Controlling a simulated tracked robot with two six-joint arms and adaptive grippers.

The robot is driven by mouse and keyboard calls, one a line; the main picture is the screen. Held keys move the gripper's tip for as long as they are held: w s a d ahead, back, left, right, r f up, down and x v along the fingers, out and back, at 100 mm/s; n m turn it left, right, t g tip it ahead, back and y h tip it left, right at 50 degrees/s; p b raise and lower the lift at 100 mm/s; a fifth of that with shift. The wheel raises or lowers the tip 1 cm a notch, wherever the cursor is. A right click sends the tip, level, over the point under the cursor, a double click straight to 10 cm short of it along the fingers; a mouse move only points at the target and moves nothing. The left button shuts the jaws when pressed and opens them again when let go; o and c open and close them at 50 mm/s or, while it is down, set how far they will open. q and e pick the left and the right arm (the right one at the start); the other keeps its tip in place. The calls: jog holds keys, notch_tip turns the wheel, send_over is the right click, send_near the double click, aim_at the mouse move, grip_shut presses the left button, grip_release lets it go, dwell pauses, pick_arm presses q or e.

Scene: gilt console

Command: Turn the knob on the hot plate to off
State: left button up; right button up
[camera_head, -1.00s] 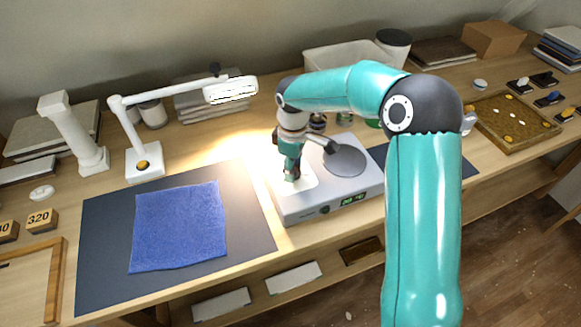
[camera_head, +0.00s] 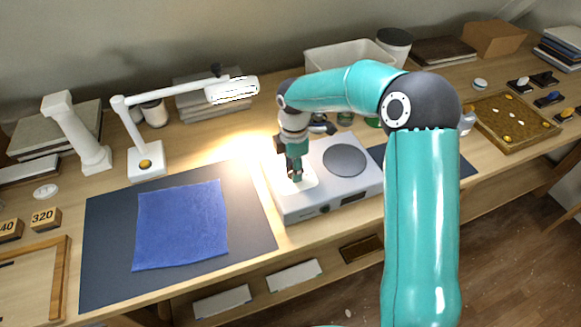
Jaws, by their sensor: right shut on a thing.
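The hot plate (camera_head: 362,181) is a light grey box with a round dark grey heating disc (camera_head: 344,160) on top. Its front display (camera_head: 353,197) is dark. A small dark round control (camera_head: 324,209) sits left of the display on the front face. My right gripper (camera_head: 296,177) points down over the pale panel (camera_head: 309,182) at the hot plate's left top. It is shut on the knob there, which the fingers mostly hide. My left gripper is not in view.
A blue cloth (camera_head: 180,226) lies on a dark mat (camera_head: 250,222) left of the hot plate. A white lamp (camera_head: 147,158) stands behind the mat. A pale bin (camera_head: 345,55) is at the back; a wooden tray (camera_head: 512,125) is at the right.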

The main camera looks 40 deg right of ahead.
jog(key=shift+w+d+r, duration=0.15)
jog(key=shift+w+r, duration=0.05)
jog(key=shift+w, duration=0.05)
jog(key=o, duration=0.9)
jog(key=shift+o, duration=1.2)
jog(key=shift+f, duration=0.1)
jog(key=shift+s, duration=0.1)
notch_tip(320, 180, up, 12)
jog(key=shift+f, duration=0.1)
